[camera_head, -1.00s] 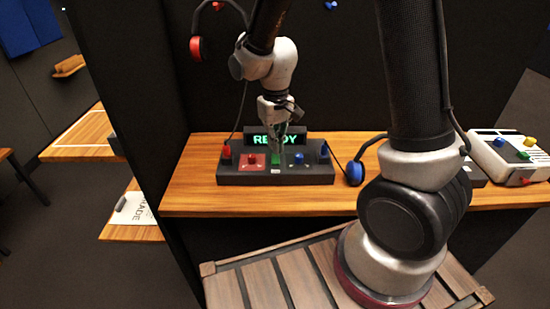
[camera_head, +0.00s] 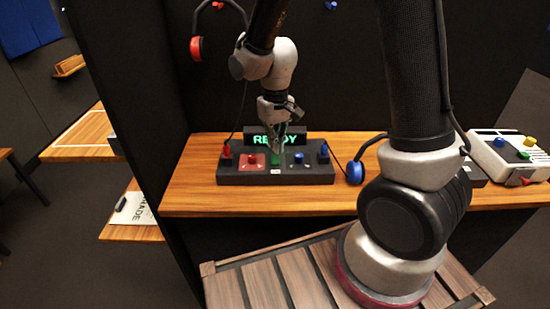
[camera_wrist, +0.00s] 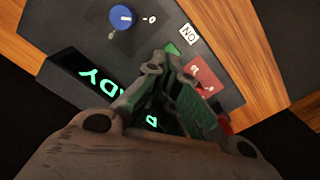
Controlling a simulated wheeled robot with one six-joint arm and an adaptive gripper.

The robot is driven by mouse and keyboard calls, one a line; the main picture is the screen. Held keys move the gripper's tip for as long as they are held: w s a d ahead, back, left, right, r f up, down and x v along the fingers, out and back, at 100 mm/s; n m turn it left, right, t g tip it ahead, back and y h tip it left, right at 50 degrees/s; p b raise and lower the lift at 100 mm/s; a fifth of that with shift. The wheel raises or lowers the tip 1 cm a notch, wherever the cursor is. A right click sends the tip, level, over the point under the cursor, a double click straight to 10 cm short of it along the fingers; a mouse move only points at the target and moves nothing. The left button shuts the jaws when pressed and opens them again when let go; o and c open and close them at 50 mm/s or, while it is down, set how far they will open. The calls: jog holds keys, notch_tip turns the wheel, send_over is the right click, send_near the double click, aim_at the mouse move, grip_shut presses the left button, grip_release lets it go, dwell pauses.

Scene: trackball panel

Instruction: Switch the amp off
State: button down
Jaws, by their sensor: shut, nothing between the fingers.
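The amp looks to be a dark control panel (camera_head: 232,177) on the wooden desk, with a lit green "READY" display (camera_head: 262,139) at its back. A green switch (camera_head: 276,160) sits mid-panel behind a small white label. The switch (camera_wrist: 172,48) and the label (camera_wrist: 188,34), reading "ON", also show in the wrist view. My gripper (camera_head: 278,152) is shut and empty, pointing down over the panel's middle. In the wrist view its fingertips (camera_wrist: 165,62) are close to the green switch and partly cover the area beside it. I cannot tell if they touch.
A red plate (camera_head: 246,162) with a red knob lies left of the switch. A blue knob (camera_head: 299,158) lies right.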

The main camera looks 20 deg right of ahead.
aim_at(276, 157)
jog(key=shift+f, duration=1.35)
dwell(0.5)
jog(key=shift+r, duration=3.5)
jog(key=s+d+r+m+t, duration=0.2)
jog(key=s+d+r+t, duration=0.2)
jog(key=s+d+r, duration=1.1)
jog(key=s+r, duration=0.1)
jog(key=s, duration=0.3)
jog(key=shift+r, duration=0.3)
